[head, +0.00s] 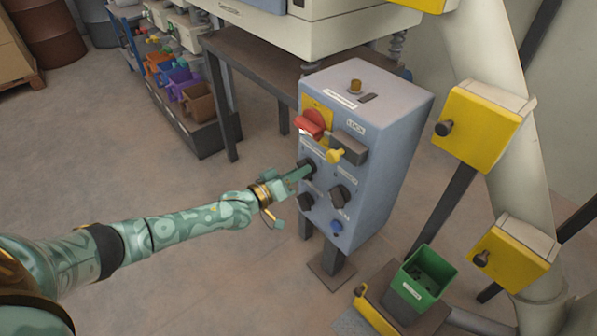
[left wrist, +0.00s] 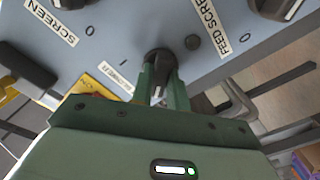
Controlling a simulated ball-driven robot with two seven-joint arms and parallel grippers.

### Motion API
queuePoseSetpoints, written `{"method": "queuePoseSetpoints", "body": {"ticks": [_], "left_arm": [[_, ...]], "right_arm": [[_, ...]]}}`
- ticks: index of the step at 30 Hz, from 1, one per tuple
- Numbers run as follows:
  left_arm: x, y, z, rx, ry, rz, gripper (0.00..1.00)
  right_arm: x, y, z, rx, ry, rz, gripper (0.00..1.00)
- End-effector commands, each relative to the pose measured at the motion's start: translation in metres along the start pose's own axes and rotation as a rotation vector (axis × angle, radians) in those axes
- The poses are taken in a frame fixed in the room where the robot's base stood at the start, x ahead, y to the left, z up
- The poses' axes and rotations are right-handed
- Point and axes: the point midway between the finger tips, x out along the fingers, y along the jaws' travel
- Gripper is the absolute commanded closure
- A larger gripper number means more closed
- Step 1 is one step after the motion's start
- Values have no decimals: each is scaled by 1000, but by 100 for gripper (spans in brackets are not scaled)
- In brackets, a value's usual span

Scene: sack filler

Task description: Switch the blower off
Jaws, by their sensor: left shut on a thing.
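The blue-grey control box (head: 388,150) stands on a post in the middle of the head view. My left gripper (head: 301,171) reaches its front panel and is shut on a black rotary knob (head: 309,164), at the panel's left below the red switch. In the left wrist view the green fingers (left wrist: 162,88) sit on either side of this knob (left wrist: 159,57), which has a pale pointer line. The label nearest it (left wrist: 115,78) is partly hidden and unreadable, so I cannot confirm that it is the blower knob. My right gripper is not in view.
The wrist view shows labels "SCREEN" (left wrist: 52,22) and "FEED SCREW" (left wrist: 212,33). A green bin (head: 424,275) stands at lower right.

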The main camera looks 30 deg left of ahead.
Motion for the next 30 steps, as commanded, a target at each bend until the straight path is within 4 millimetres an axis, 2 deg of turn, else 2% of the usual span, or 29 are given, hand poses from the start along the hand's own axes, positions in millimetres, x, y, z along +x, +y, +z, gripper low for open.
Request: {"method": "queuePoseSetpoints", "body": {"ticks": [18, 19, 21, 30], "left_arm": [[-1, -1, 2, -45, -3, -3, 100], [-1, -1, 2, -45, -3, -3, 78], [-1, -1, 2, -44, -3, -3, 62], [-2, 0, 0, -43, -1, -1, 62]], "right_arm": [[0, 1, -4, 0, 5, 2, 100], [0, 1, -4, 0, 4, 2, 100], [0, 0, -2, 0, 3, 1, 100], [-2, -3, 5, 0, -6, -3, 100]]}}
